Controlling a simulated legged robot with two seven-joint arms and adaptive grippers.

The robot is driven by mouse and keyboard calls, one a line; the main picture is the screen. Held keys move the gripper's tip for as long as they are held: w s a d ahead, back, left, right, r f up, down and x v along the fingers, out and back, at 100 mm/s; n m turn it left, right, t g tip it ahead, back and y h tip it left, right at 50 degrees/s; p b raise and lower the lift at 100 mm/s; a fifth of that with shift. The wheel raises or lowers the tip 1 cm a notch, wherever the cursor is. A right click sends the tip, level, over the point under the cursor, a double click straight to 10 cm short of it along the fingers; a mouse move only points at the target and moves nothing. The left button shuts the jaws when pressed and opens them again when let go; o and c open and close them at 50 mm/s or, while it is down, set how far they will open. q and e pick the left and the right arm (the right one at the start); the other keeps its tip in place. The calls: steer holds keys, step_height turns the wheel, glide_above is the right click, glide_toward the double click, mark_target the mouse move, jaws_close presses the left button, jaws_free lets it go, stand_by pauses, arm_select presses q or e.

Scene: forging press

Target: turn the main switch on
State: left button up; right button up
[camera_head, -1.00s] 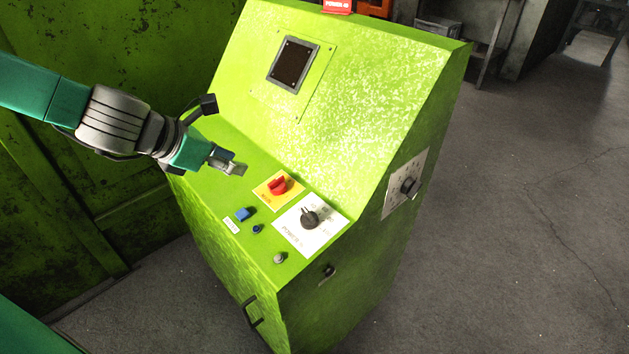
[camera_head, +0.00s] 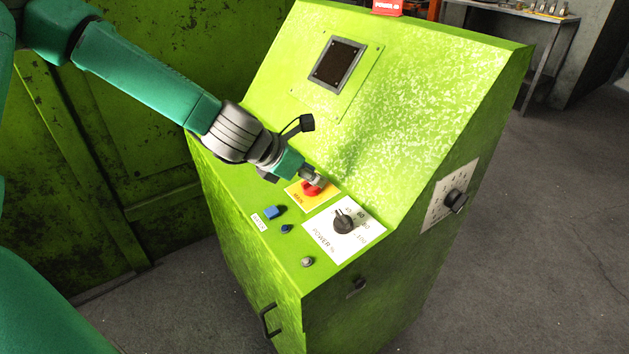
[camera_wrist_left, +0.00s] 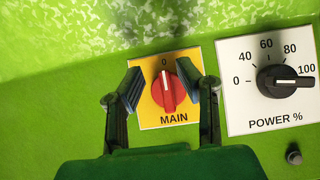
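The main switch (camera_head: 312,188) is a red rotary knob on a yellow plate (camera_head: 299,198) marked MAIN, on the green console's sloping panel. In the left wrist view the red knob (camera_wrist_left: 168,92) stands roughly upright under a "0" mark. My left gripper (camera_head: 316,180) is at the knob and partly covers it in the head view. In the wrist view its fingers (camera_wrist_left: 167,87) are open, one on each side of the knob, with gaps left between. The right gripper is not in view.
A black POWER % dial (camera_head: 344,222) on a white plate is right of the switch. A blue button (camera_head: 274,212) and small knobs sit nearer the front edge. The green console (camera_head: 400,90) rises behind. Another black dial (camera_head: 456,200) is on its side.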

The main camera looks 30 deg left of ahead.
arm_select(q)
steer(key=shift+w+d+f, duration=0.15)
steer(key=shift+d, duration=0.1)
steer(key=shift+d, duration=0.1)
jaws_close()
